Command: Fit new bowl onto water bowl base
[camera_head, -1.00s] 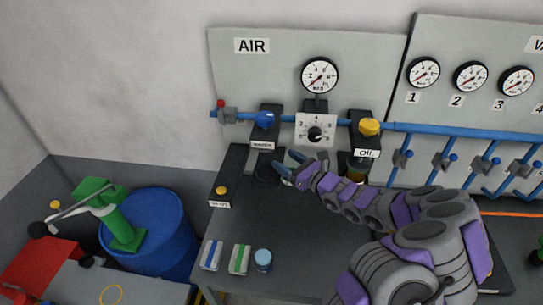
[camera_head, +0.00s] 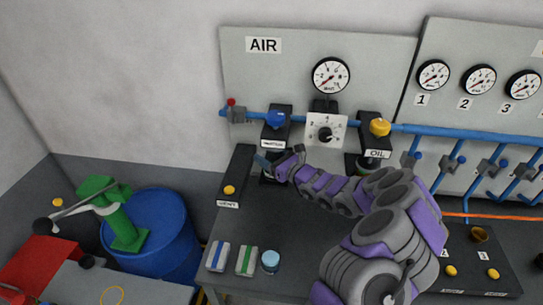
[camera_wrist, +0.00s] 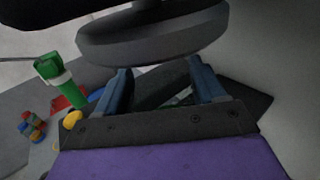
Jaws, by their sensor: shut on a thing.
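The water bowl base (camera_head: 277,120), a dark block with a blue knob and a white label, hangs on the blue air pipe. My gripper (camera_head: 268,164) is just below it, with blue fingers pointing left. In the wrist view my gripper (camera_wrist: 162,75) has its two fingers apart, at the lower edge of a wide dark grey round body (camera_wrist: 150,40). This looks like the new bowl, held between the fingers. In the head view the bowl is mostly hidden by the fingers and dark background. I cannot tell whether it touches the base.
The oil unit (camera_head: 376,128) with its yellow knob is to the right, close above my arm. A regulator dial (camera_head: 324,132) is between the units. A black vent panel (camera_head: 232,178) stands left of my gripper.

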